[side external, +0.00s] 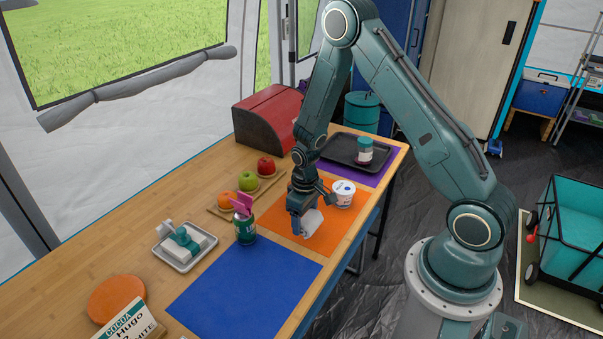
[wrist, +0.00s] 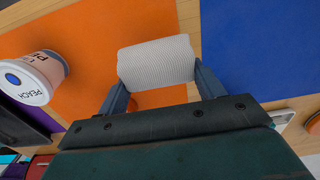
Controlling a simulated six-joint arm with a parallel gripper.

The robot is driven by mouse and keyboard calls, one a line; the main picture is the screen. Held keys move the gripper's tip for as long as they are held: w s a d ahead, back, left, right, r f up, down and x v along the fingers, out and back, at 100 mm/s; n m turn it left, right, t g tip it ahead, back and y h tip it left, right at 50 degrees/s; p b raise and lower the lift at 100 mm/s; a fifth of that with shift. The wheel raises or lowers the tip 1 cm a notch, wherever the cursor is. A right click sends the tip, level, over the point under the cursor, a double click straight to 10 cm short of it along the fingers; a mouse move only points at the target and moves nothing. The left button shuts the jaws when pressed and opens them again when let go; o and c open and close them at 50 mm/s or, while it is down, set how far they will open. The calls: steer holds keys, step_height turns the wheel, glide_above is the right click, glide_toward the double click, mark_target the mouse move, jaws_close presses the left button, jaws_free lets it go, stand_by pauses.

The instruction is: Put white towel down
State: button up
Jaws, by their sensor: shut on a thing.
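The white towel (wrist: 156,62) is a rolled, ribbed cloth held between the two fingers of my gripper (wrist: 160,88) in the wrist view. In the side view the towel (side external: 312,222) shows below my gripper (side external: 302,222), over the orange mat (side external: 275,218). My gripper is shut on the towel. I cannot tell whether the towel touches the mat. The blue mat (side external: 245,290) lies nearer the front, beside the orange one.
A white tub marked PEACH (side external: 343,193) stands close to my gripper. A green container with pink items (side external: 244,226) stands to its left. A dark tray (side external: 350,153) with a jar (side external: 364,151) lies behind on a purple mat (side external: 384,172). The blue mat is clear.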

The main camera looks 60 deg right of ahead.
steer(key=shift+f, duration=1.45)
steer(key=shift+f, duration=0.15)
steer(key=o, duration=0.9)
steer(key=shift+o, duration=0.2)
steer(key=shift+r, duration=6.15)
steer(key=shift+r, duration=0.1)
